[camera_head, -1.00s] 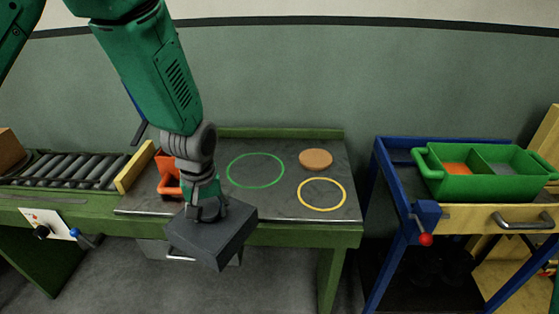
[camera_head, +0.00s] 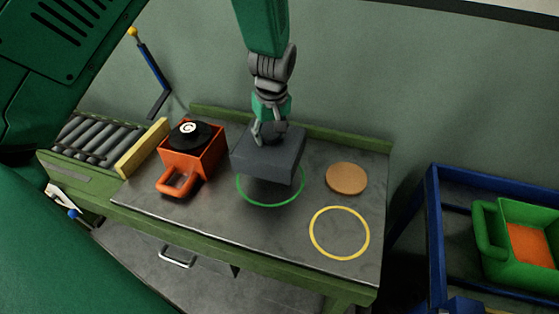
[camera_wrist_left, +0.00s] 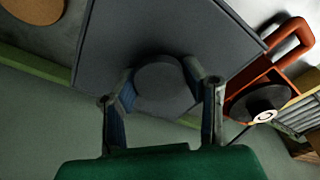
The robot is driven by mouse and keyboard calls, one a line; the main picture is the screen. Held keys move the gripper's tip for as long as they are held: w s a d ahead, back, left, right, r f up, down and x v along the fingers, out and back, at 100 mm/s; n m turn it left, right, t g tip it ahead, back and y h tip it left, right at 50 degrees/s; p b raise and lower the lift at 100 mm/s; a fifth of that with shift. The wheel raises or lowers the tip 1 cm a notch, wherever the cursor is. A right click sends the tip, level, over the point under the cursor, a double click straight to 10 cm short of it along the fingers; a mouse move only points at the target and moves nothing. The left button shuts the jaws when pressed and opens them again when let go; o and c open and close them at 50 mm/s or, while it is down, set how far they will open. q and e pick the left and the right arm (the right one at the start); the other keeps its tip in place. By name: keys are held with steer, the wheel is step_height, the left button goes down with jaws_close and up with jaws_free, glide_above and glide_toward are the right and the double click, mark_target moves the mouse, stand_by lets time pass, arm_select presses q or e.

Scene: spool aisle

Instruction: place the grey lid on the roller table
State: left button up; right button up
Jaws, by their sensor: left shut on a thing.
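The grey lid (camera_head: 268,160) is a dark square slab with a round knob on top. My left gripper (camera_head: 268,132) is shut on that knob. It holds the lid over the green ring on the table, seemingly a little above the surface. The lid hides the far part of the ring. In the left wrist view, the lid (camera_wrist_left: 150,35) fills the upper middle and both fingers of the gripper (camera_wrist_left: 162,90) press on the knob (camera_wrist_left: 165,85). The roller table (camera_head: 225,215) has a grey metal top, a green frame and rollers (camera_head: 95,139) at its left. My right gripper is not in view.
An orange box with a handle (camera_head: 176,182) and a black disc (camera_head: 189,135) on top stands left of the lid. A tan disc (camera_head: 346,178) and a yellow ring (camera_head: 313,233) lie to the right. A blue cart (camera_head: 434,230) carries a green bin (camera_head: 488,240).

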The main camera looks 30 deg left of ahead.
mark_target(267, 148)
arm_select(q)
steer(key=f, duration=0.2)
steer(key=a+f, duration=0.1)
steer(key=f, duration=0.2)
steer(key=shift+a+f, duration=0.1)
steer(key=shift+f, duration=0.05)
steer(key=f, duration=0.1)
steer(key=d+f, duration=0.1)
steer(key=shift+d+f, duration=0.1)
steer(key=shift+f, duration=0.3)
steer(key=shift+d+f, duration=0.1)
steer(key=shift+f, duration=0.05)
steer(key=shift+a+f, duration=0.15)
steer(key=shift+a, duration=0.1)
steer(key=o, duration=1.1)
steer(key=shift+a, duration=0.15)
steer(key=shift+o, duration=0.5)
steer(key=shift+a+f, duration=0.1)
steer(key=shift+a, duration=0.05)
steer(key=shift+d+r, duration=0.3)
steer(key=shift+r, duration=0.1)
steer(key=r, duration=0.7)
steer(key=d+r, duration=0.1)
steer(key=r, duration=0.3)
steer(key=shift+s, duration=0.4)
steer(key=shift+r, duration=0.25)
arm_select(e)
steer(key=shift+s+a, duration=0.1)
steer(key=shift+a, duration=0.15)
